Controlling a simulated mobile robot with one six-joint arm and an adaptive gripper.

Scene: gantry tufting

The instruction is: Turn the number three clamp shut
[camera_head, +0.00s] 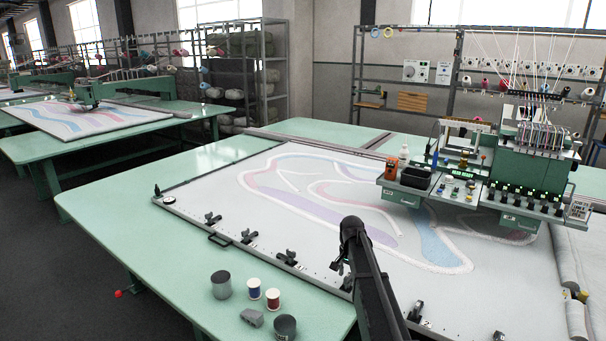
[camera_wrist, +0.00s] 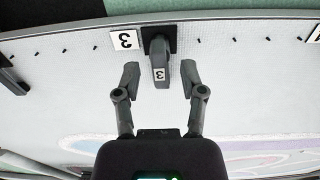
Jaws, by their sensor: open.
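The number three clamp (camera_wrist: 160,62) is at the top middle of the wrist view. It is a dark grey lever on a black base, with a small "3" label on it, upside down in the picture. The lever points down the picture, over the white cloth. A larger "3" plate (camera_wrist: 125,40) lies just left of its base. My gripper (camera_wrist: 160,74) is open, one finger on each side of the lever, with a visible gap on both sides.
Other black clamps (camera_head: 248,237) line the frame's front rail (camera_head: 215,239). Grey pots (camera_head: 221,284) and thread spools (camera_head: 273,299) stand on the green table in front. The tufting machine (camera_head: 532,160) is at the right, above the patterned cloth (camera_head: 300,215).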

